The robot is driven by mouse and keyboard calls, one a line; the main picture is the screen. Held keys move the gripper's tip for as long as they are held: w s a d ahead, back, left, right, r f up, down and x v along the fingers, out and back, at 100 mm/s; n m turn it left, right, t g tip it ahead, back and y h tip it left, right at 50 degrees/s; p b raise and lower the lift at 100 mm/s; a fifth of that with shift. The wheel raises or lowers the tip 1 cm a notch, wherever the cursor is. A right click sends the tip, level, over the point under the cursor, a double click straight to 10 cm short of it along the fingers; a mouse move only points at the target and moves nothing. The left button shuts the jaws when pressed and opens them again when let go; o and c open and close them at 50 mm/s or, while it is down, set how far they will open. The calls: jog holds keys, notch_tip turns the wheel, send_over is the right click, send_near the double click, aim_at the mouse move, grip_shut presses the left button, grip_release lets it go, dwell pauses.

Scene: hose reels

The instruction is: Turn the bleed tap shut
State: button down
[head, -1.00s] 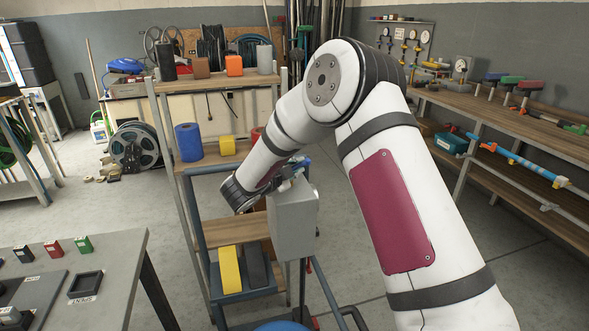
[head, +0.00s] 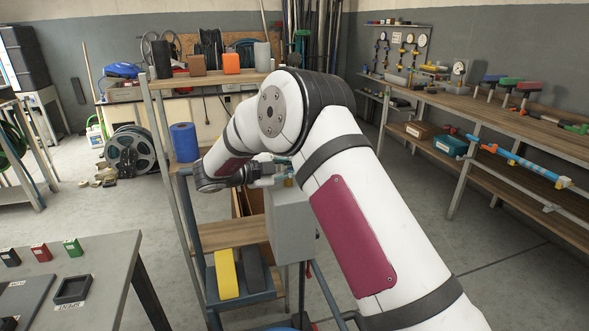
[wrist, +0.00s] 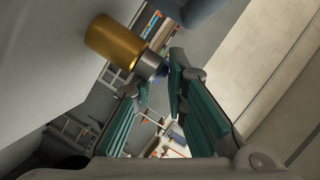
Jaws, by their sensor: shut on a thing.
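The bleed tap shows in the wrist view as a brass body (wrist: 113,42) with a silver collar (wrist: 150,66), standing out from a pale grey box. A small blue part, seemingly its handle, lies at the fingertips and is mostly hidden. My gripper (wrist: 161,76) has teal-lined fingers, shut on the tap at its outer end. In the head view my gripper (head: 272,174) reaches the top of the grey box (head: 290,226) from the left. A bit of the brass body (head: 289,182) shows there, and my wrist and fingers hide most of the tap.
A shelf rack with a blue roll (head: 185,142) and a yellow block (head: 227,273) stands close left of the box. A workbench (head: 500,115) runs along the right. A grey table (head: 100,265) is at the lower left. Open floor lies right of the box.

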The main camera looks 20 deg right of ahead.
jog(key=shift+w+r, duration=0.1)
jog(key=shift+r, duration=0.1)
jog(key=c, duration=1.6)
grip_release()
jog(key=shift+c, duration=0.2)
jog(key=shift+f, duration=0.1)
jog(key=shift+a, duration=0.1)
jog(key=v, duration=1.2)
